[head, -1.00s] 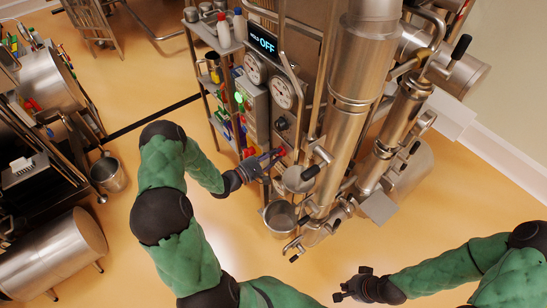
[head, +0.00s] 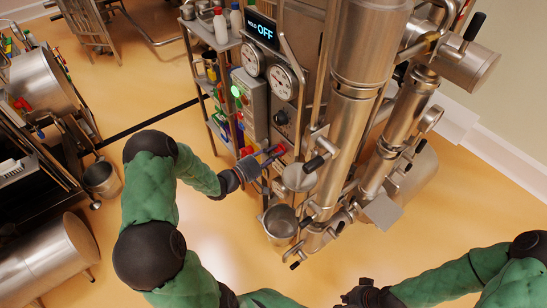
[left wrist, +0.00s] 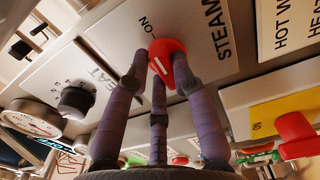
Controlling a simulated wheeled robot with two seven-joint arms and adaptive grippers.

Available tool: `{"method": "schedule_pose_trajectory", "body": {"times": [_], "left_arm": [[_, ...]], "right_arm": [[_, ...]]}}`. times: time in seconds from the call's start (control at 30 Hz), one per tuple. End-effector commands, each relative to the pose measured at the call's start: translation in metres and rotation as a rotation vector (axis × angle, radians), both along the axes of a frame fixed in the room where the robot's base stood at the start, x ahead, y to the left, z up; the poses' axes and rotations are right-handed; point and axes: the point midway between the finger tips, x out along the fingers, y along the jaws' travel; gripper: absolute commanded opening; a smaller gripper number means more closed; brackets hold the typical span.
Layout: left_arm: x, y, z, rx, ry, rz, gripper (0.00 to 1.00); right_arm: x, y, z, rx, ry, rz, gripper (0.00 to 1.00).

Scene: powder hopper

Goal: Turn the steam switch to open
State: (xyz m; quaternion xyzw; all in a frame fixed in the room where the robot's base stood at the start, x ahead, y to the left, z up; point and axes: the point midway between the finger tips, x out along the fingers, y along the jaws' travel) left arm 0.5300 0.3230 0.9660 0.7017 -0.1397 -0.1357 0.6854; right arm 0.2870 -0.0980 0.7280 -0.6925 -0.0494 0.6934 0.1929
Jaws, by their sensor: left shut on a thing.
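The steam switch (left wrist: 181,57) is a red knob with a white line, on a grey panel marked STEAM in the left wrist view. An upside-down ON label stands beside it, and the white line slants toward that label's side. My left gripper (left wrist: 160,78) is shut on the knob, its fingers around it; it also shows in the head view (head: 266,160) at the front of the machine. The knob is mostly hidden there. My right gripper (head: 358,293) is dark and small at the bottom edge, away from the machine; its fingers are unclear.
A black knob (left wrist: 76,101) marked with a partly hidden label sits beside the steam panel. A red switch (left wrist: 296,130) on a yellow plate is at the right. A display (head: 262,31) reads HOLD OFF above two gauges. A steel pot (head: 280,222) hangs below.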

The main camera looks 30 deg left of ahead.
Motion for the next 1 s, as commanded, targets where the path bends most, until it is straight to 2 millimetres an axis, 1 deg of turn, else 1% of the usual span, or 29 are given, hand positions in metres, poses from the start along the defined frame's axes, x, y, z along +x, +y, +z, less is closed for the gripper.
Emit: {"method": "schedule_pose_trajectory", "body": {"times": [0.03, 0.23, 0.77, 0.8, 0.83, 0.87, 1.0], "left_arm": [[-0.0005, -0.0006, -0.0030, 0.022, -0.007, -0.001, 0.00], [-0.0009, -0.0013, -0.0030, 0.074, -0.026, -0.002, 0.00], [-0.0018, -0.0029, -0.0044, 0.091, -0.029, -0.005, 0.00], [-0.0019, -0.0030, -0.0046, 0.091, -0.029, -0.005, 0.35], [-0.0020, -0.0032, -0.0047, 0.091, -0.029, -0.005, 0.44], [-0.0020, -0.0033, -0.0048, 0.090, -0.028, -0.005, 0.49], [-0.0014, -0.0025, -0.0036, 0.089, -0.030, -0.004, 0.49]], "right_arm": [[0.0000, 0.0000, -0.0046, 0.000, 0.000, 0.000, 0.00], [0.0000, 0.0000, -0.0098, 0.000, 0.000, 0.000, 0.00], [0.0001, 0.0000, -0.0110, 0.000, 0.000, 0.000, 0.00], [0.0001, 0.0000, -0.0110, 0.000, 0.000, 0.000, 0.00], [0.0001, 0.0000, -0.0110, 0.000, 0.000, 0.000, 0.00], [0.0001, 0.0000, -0.0110, 0.000, 0.000, 0.000, 0.00], [0.0001, -0.0001, -0.0109, 0.000, 0.000, 0.000, 0.00]]}}
